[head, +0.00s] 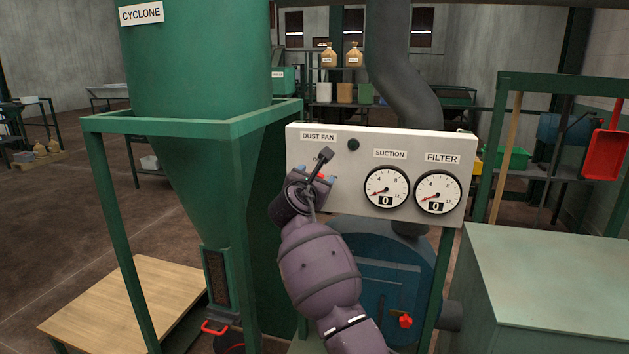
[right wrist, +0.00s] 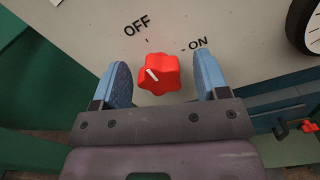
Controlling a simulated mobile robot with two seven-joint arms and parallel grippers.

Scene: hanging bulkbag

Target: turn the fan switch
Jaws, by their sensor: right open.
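The fan switch is a red lobed knob (right wrist: 163,75) on the grey panel (head: 375,145), under the "DUST FAN" label (head: 319,136). In the right wrist view its white mark tilts up and left, towards "OFF"; "ON" is printed to its upper right. My right gripper (right wrist: 162,82) is open, with one blue finger on each side of the knob and a visible gap to both. In the head view my right gripper (head: 316,174) is at the panel's left part and mostly hides the knob. My left gripper is not in view.
Suction (head: 386,187) and filter (head: 438,191) gauges, both reading 0, sit right of the switch. The green cyclone (head: 195,60) and its frame stand close on the left. A green cabinet (head: 550,260) stands on the right. A blue fan housing (head: 385,270) is below the panel.

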